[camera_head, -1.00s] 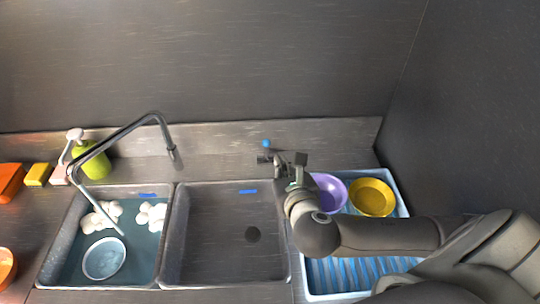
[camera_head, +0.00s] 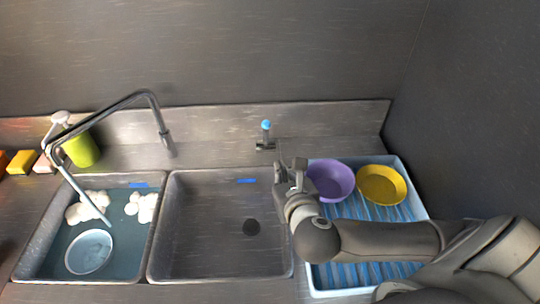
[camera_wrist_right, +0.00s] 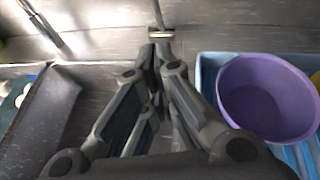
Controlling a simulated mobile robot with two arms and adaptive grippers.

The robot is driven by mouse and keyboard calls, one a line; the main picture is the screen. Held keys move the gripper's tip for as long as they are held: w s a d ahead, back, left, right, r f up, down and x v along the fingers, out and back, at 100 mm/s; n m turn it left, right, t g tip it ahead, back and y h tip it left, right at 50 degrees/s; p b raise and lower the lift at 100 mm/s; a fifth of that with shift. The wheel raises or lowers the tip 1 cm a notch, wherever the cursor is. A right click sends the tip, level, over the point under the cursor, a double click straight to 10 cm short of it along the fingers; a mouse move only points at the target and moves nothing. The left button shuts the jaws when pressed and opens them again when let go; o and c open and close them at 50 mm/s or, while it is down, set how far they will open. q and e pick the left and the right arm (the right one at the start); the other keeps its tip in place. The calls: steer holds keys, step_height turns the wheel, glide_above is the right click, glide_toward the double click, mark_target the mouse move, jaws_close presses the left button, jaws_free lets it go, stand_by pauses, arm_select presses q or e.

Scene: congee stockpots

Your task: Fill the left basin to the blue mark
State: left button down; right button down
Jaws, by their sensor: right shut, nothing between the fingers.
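The left basin (camera_head: 38,236) holds bluish water (camera_head: 122,250), whose edge lies close to the blue mark (camera_head: 139,185) on its back wall; the exact level is hard to tell. A metal tap (camera_head: 100,112) arches over this basin. A pale slanting line runs from its end to the water; I cannot tell whether it is pipe or stream. The blue-topped tap handle (camera_head: 266,127) stands upright behind the right basin. My right gripper (camera_head: 287,170) is shut and empty, just in front and right of the handle, apart from it. It also shows in the wrist view (camera_wrist_right: 160,42).
White lumps (camera_head: 88,207) and a pale bowl (camera_head: 90,252) are in the left basin. The right basin (camera_head: 205,225) is empty, with its own blue mark (camera_head: 246,181). Purple (camera_head: 330,180) and yellow (camera_head: 382,185) bowls stand in a blue-ribbed tray (camera_head: 420,212) under my right arm. A green bottle (camera_head: 82,150) stands back left.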

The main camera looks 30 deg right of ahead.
steer(key=f, duration=0.1)
steer(key=p, duration=0.2)
glide_toward(266, 139)
steer(key=f+x, duration=0.1)
steer(key=x, duration=0.3)
steer(key=shift+w+d+r, duration=0.1)
steer(key=shift+w+r, duration=0.15)
steer(key=shift+r, duration=0.1)
